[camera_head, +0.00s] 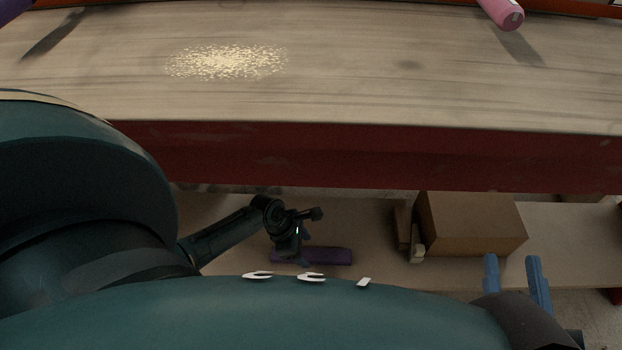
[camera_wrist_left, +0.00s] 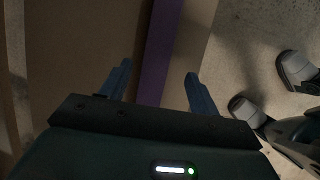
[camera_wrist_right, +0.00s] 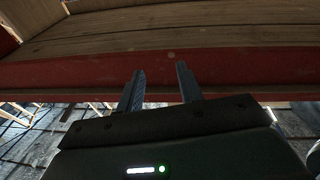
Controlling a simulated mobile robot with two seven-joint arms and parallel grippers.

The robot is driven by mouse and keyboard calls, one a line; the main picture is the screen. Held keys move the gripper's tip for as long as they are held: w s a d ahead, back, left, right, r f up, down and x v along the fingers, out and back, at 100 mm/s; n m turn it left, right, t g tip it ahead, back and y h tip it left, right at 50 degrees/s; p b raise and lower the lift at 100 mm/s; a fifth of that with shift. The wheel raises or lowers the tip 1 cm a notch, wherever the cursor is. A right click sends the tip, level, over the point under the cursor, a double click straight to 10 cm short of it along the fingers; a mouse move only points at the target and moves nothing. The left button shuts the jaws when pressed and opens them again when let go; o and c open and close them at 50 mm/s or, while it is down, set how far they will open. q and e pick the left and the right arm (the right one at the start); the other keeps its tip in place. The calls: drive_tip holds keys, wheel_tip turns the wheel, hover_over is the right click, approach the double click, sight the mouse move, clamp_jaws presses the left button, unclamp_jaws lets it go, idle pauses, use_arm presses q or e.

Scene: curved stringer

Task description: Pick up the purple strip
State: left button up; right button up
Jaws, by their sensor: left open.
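The purple strip (camera_head: 325,256) lies on the lower shelf, below the workbench top in the head view. In the left wrist view the strip (camera_wrist_left: 157,50) runs lengthwise between the two fingers. My left gripper (camera_wrist_left: 158,78) is open, with one finger on each side of the strip; whether the fingers touch it I cannot tell. In the head view my left gripper (camera_head: 304,238) is at the left part of the strip and hides some of it. My right gripper (camera_head: 516,268) is open and empty at the lower right; it also shows in the right wrist view (camera_wrist_right: 160,78).
The red-edged workbench top (camera_head: 400,100) hangs over the lower shelf (camera_head: 370,225). A brown box (camera_head: 470,224) stands on the shelf to the right of the strip. Pale grains (camera_head: 228,62) and a pink cylinder (camera_head: 500,12) are on the bench top.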

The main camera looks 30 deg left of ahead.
use_arm(q)
drive_tip(key=b+x, duration=0.1)
drive_tip(key=x, duration=0.1)
drive_tip(key=b+x, duration=0.1)
drive_tip(key=x, duration=0.1)
drive_tip(key=shift+w+a+f+b, duration=0.2)
drive_tip(key=shift+b, duration=0.15)
drive_tip(key=c, duration=1.1)
drive_tip(key=shift+r, duration=0.1)
